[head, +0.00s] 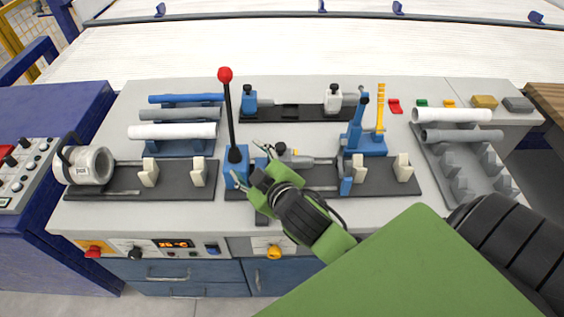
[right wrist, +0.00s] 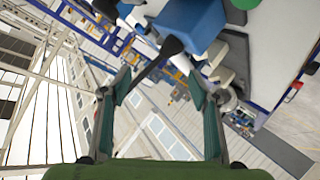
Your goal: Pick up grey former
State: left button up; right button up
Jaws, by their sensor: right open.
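Two grey pieces could be the grey former, and I cannot tell which is meant: a grey pipe (head: 194,114) on the left rack, between a blue and a white pipe, or a darker grey pipe (head: 462,135) on the right rack below a white pipe. My right gripper (head: 240,161) is open over the bench, close to the blue base of the red-knobbed lever. In the right wrist view its two fingers (right wrist: 160,82) are spread, with nothing held between them. My left gripper is not in view.
The red-knobbed lever (head: 225,75) stands tall beside my right gripper. A blue and yellow stand (head: 366,145) is right of it. Small coloured blocks, including a grey block (head: 517,104), lie at the back right. A control box (head: 22,175) is at the left.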

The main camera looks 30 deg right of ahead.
jog(key=w+a+r+n+t+y, duration=0.3)
jog(key=a+r+n, duration=0.15)
jog(key=r, duration=0.45)
jog(key=w+a+r+n+t+y, duration=0.3)
jog(key=w+a+r+n+y, duration=0.15)
jog(key=r, duration=0.35)
jog(key=s+a+r+n+g+y, duration=0.2)
jog(key=a+r+n+g+y, duration=0.15)
jog(key=a+n+y, duration=0.4)
jog(key=s+a+r+n+g+y, duration=0.3)
jog(key=a+n+g+y, duration=0.1)
jog(key=n, duration=0.7)
jog(key=n+g+h, duration=1.2)
jog(key=n+h, duration=0.2)
jog(key=h, duration=0.4)
send_over(283, 154)
jog(key=shift+m, duration=0.25)
jog(key=f, duration=1.7)
jog(key=shift+w+d+f, duration=0.2)
jog(key=shift+d, duration=0.05)
notch_tip(283, 154, down, 7)
jog(key=shift+p, duration=0.9)
jog(key=shift+f, duration=0.7)
jog(key=shift+f+p, duration=0.2)
jog(key=shift+p, duration=0.15)
notch_tip(283, 154, down, 4)
jog(key=shift+a+r+p, duration=0.15)
jog(key=shift+p, duration=0.8)
jog(key=shift+f, duration=0.55)
grip_shut()
